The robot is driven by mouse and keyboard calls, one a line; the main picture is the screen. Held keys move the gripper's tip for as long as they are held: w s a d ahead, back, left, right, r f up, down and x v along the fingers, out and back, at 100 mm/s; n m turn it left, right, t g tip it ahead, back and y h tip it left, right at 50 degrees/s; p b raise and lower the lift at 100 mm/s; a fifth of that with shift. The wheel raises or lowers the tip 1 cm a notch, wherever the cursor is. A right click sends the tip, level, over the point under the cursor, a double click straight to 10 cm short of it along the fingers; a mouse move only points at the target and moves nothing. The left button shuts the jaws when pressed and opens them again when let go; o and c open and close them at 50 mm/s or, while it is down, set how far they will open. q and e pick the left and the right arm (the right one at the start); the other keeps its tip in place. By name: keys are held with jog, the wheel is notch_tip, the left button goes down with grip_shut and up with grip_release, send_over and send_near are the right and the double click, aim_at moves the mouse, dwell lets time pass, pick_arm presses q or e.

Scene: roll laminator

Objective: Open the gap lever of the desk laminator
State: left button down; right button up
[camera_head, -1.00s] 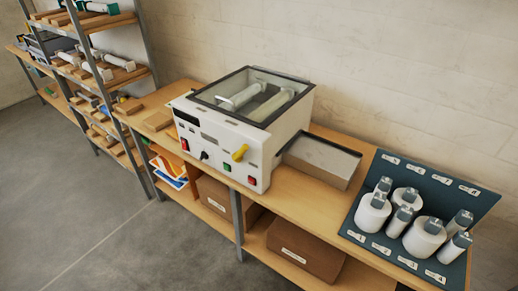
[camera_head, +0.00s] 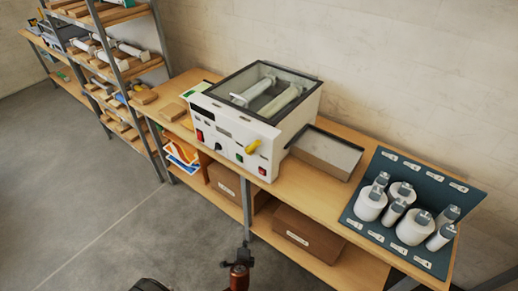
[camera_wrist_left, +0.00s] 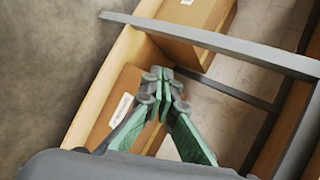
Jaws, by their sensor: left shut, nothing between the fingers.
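The desk laminator (camera_head: 230,150) is a white box with a dark-framed clear top and rollers inside, standing on the wooden bench. A yellow lever (camera_head: 252,146) sits on the right part of its front panel, between the knob and the switches. My left gripper (camera_head: 246,246) is at the bottom middle of the head view, in front of the bench and well below the lever, touching nothing. In the left wrist view its green-padded fingers (camera_wrist_left: 163,78) are shut and empty, over the lower shelf with boxes. The laminator does not show there. My right gripper is not in view.
A grey tray (camera_head: 325,150) stands right of the laminator. A dark rack (camera_head: 412,257) with several white rolls is further right. The floor in front is clear.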

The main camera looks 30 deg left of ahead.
aim_at(253, 147)
pick_arm(q)
jog(key=w+d+r+m+t+y+p, duration=0.1)
jog(key=d+r+t+p, duration=0.1)
jog(key=r, duration=1.3)
jog(key=w+d+r+m+t+y+p, duration=0.1)
jog(key=w+d+r+t+y+p, duration=0.1)
jog(key=r, duration=1.4)
jog(key=w+d+r+t+y+p, duration=0.1)
jog(key=r+t, duration=0.4)
jog(key=r, duration=1.1)
jog(key=shift+w+d+m+p, duration=0.4)
jog(key=shift+w+d, duration=0.25)
jog(key=shift+d, duration=0.6)
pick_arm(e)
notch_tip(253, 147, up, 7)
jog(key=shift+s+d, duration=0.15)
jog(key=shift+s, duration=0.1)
pick_arm(q)
jog(key=shift+w, duration=0.1)
jog(key=s+a+r+p+x, duration=0.1)
jog(key=p+x, duration=0.3)
jog(key=x, duration=0.8)
jog(key=shift+a, duration=0.9)
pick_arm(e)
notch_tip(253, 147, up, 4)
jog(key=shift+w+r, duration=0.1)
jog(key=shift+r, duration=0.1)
